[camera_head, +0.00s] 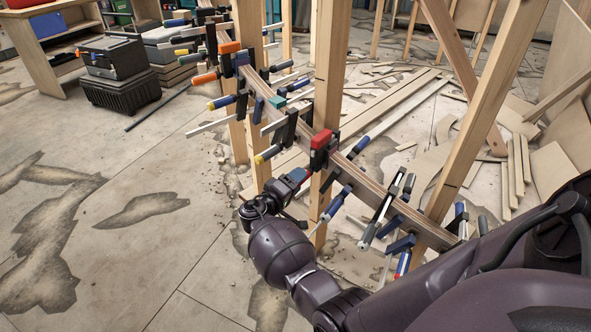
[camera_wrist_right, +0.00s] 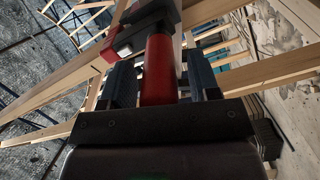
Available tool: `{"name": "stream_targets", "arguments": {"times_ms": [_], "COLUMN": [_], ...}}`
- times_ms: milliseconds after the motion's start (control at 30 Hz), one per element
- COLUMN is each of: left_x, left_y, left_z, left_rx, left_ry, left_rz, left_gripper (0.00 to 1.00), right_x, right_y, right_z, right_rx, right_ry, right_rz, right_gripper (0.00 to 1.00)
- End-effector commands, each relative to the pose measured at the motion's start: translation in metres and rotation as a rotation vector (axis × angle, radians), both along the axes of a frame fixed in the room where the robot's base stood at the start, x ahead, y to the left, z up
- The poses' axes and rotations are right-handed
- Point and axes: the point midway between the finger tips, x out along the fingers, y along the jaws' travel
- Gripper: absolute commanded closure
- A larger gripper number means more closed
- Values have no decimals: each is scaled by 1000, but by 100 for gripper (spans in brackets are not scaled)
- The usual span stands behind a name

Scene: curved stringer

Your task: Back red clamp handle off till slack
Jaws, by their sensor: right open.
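The red clamp (camera_head: 322,142) sits on the curved stringer (camera_head: 352,172), beside an upright wooden post; its red top shows above my right gripper. In the head view my right gripper (camera_head: 298,176) reaches in just below the clamp and hides most of its handle. In the right wrist view the red clamp handle (camera_wrist_right: 159,70) stands between the two blue-padded fingers, with a narrow gap visible at its sides. The fingers are open around it, not closed on it. The clamp's red and black head (camera_wrist_right: 128,38) lies beyond the fingertips. My left gripper is not in view.
Several other clamps with blue, orange and yellow handles crowd the stringer on both sides, including a blue-handled one (camera_head: 337,203) close to my right gripper. Wooden posts (camera_head: 331,60) stand close by. Loose boards lie behind; the floor at left is open, with a black toolbox (camera_head: 112,57) farther back.

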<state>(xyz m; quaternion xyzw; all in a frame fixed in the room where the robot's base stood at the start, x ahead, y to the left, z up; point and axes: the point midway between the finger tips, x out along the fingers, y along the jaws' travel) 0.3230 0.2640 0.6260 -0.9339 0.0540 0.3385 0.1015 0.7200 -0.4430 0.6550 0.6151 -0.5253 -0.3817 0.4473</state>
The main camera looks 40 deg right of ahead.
Motion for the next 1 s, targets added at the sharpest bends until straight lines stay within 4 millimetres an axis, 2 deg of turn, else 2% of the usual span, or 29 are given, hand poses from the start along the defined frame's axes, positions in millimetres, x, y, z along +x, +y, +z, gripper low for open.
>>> {"name": "stream_targets", "arguments": {"times_ms": [200, 500, 533, 767, 1000], "left_x": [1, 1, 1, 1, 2], "left_y": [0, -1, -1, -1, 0], "left_z": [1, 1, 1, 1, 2], "left_rx": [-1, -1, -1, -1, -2], "left_ry": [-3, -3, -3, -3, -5], "left_rz": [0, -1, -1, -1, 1], "left_gripper": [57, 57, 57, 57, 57], "right_x": [0, 0, 0, 0, 0], "right_y": [0, 0, 0, 0, 0], "right_z": [0, 0, 0, 0, 0], "right_rx": [0, 0, 0, -3, -22], "right_ry": [0, 0, 0, 22, 130], "right_rz": [0, 0, 0, 0, 1], "right_gripper": [46, 92, 93, 93, 93]}}
